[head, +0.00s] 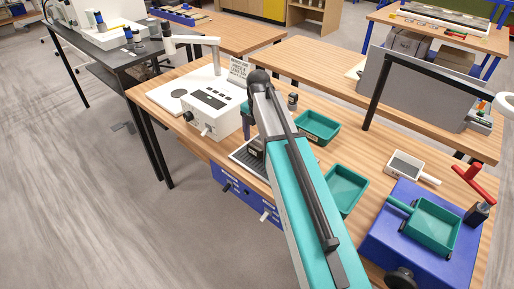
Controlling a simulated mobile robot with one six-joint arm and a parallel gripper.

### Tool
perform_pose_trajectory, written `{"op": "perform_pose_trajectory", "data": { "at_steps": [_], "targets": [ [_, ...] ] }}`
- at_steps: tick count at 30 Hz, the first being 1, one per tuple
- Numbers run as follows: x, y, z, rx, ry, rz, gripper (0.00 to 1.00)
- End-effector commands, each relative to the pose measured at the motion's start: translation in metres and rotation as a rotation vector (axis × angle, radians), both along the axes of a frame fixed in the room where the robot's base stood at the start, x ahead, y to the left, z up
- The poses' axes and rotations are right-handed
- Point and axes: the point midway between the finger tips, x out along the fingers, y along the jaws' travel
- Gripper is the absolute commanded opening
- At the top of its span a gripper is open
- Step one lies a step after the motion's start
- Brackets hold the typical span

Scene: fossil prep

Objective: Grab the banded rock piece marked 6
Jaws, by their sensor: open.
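I cannot make out a banded rock piece marked 6 in the head view. My arm crosses the middle of the picture and bends down over the wooden workbench. Part of my gripper (256,147) shows at the arm's left edge, low over a dark ribbed tray (240,156). The gripper is open. The arm hides most of it and the right part of the tray, so I cannot tell what lies between or beneath the fingers.
A white instrument box (212,112) stands left of the tray. Green trays (318,127) and (346,190) lie right of my arm. A blue machine (415,250) with a green pan and a small white scale (405,166) stand at the right. A sign (238,70) stands behind.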

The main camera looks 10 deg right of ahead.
Motion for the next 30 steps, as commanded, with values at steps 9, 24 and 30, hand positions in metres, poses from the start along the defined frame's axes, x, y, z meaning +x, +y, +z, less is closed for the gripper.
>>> {"op": "perform_pose_trajectory", "data": {
  "at_steps": [9, 24, 30],
  "targets": [
    [-0.001, 0.001, -0.022, 0.000, 0.000, 0.000, 0.78],
    [0.000, 0.001, -0.025, 0.000, 0.000, 0.000, 0.78],
    [0.000, 0.001, -0.025, 0.000, 0.000, 0.000, 0.65]
  ]
}}
